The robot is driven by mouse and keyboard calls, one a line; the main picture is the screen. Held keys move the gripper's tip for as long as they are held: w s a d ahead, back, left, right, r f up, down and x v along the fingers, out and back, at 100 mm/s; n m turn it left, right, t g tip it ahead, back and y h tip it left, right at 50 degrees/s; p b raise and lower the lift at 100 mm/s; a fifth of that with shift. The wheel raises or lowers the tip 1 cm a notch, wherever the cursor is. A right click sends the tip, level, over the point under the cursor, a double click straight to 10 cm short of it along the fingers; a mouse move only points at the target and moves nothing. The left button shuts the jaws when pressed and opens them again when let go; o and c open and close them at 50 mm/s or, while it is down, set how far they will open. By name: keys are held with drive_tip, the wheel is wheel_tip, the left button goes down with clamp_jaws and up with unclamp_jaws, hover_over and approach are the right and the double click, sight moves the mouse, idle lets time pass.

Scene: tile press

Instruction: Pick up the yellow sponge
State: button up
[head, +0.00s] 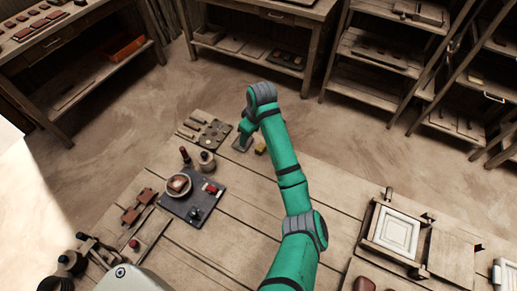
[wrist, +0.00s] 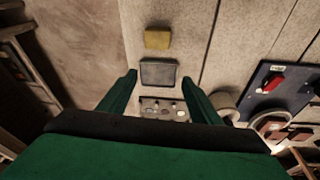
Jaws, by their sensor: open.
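The yellow sponge (head: 261,149) lies on the wooden table near its far edge, just right of my gripper (head: 243,135) in the head view. In the wrist view the sponge (wrist: 157,39) is a small yellow-brown block on the boards, in full view. My gripper (wrist: 160,85) is open, its two dark green fingers spread with nothing held between them. A dark grey flat block (wrist: 158,73) lies between the fingertips and the sponge in the wrist picture. The sponge is apart from the fingers, beyond their tips.
A tray with small round items (head: 207,132) lies left of my gripper. Bottles (head: 206,160) and a dark blue mat (head: 172,207) with a bowl (head: 178,185) stand nearer. A framed tile press (head: 396,232) is at the right.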

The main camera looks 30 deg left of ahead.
sight(261, 147)
drive_tip(key=w+d+r+n+g+h, duration=0.1)
drive_tip(key=d+r+h, duration=0.2)
drive_tip(key=f, duration=1)
drive_tip(key=shift+w+d, duration=0.3)
drive_tip(key=shift+d, duration=0.05)
drive_tip(key=c, duration=1.1)
